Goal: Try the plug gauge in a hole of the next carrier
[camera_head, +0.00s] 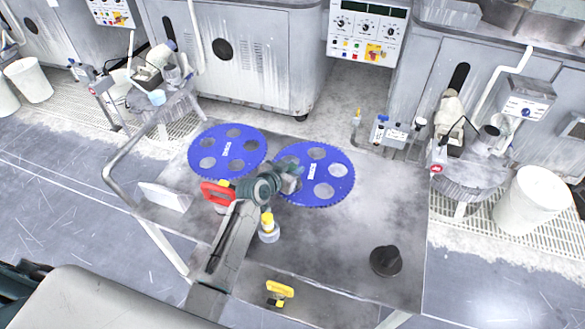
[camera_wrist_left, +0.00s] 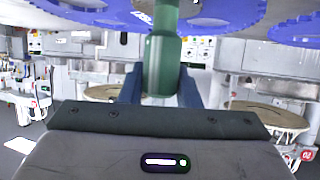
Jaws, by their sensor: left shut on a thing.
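Two blue toothed carriers with round holes lie on the grey bench, a left carrier (camera_head: 227,146) and a right carrier (camera_head: 330,160). My left gripper (camera_head: 287,181) is over the near-left part of the right carrier and hides some of it. In the left wrist view, my left gripper (camera_wrist_left: 160,90) is shut on the green handle of the plug gauge (camera_wrist_left: 162,66). Blue carrier edges show along the top of that view, beside and behind the gauge. The gauge's far end is out of frame, so I cannot tell whether it is in a hole. My right gripper is not in view.
A red tool (camera_head: 217,193), a yellow-topped bottle (camera_head: 268,230) and a white block (camera_head: 165,197) stand near my left arm. A black knob-like piece (camera_head: 386,260) sits at the bench's right. The bench (camera_head: 345,235) between the right carrier and the knob is bare.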

